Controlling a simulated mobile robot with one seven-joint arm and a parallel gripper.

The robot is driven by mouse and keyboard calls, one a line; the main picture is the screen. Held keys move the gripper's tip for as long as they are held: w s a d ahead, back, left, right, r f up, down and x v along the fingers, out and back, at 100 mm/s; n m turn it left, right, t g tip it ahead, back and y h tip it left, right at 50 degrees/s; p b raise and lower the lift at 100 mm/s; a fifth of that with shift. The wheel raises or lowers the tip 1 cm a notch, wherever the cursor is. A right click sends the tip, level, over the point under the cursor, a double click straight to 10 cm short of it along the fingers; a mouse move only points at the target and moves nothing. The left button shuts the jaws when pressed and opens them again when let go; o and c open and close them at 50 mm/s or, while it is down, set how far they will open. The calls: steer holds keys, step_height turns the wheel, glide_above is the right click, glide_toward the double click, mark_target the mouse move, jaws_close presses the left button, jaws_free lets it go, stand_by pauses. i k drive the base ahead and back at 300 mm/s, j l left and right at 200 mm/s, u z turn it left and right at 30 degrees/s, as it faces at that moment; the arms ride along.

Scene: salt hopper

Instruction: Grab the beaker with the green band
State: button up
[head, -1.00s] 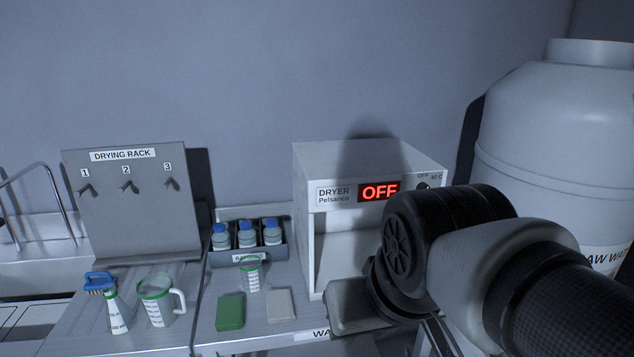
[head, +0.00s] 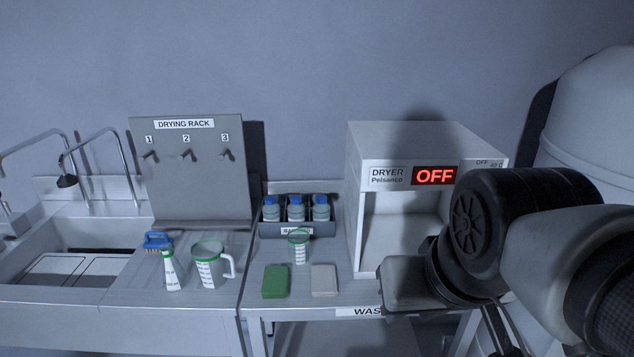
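A small clear beaker (head: 299,250) with a green band at its rim stands upright on the counter, in front of a bottle tray. A larger clear jug (head: 207,271) with a green rim and a handle stands to its left. A conical vessel (head: 170,274) with green near its neck stands left of the jug. My arm fills the lower right, right of the beaker and well apart from it. Dark narrow parts of my gripper (head: 500,332) seem to show at the bottom edge, but the fingertips are not clear. Nothing is seen held.
A green block (head: 276,281) and a pale block (head: 324,280) lie in front of the beaker. The bottle tray (head: 318,229) is behind it. The dryer (head: 375,152), reading OFF, stands right. The drying rack (head: 190,190), blue brush (head: 157,240) and sink (head: 90,234) are left.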

mark_target(299, 239)
steer(key=i+j, duration=0.8)
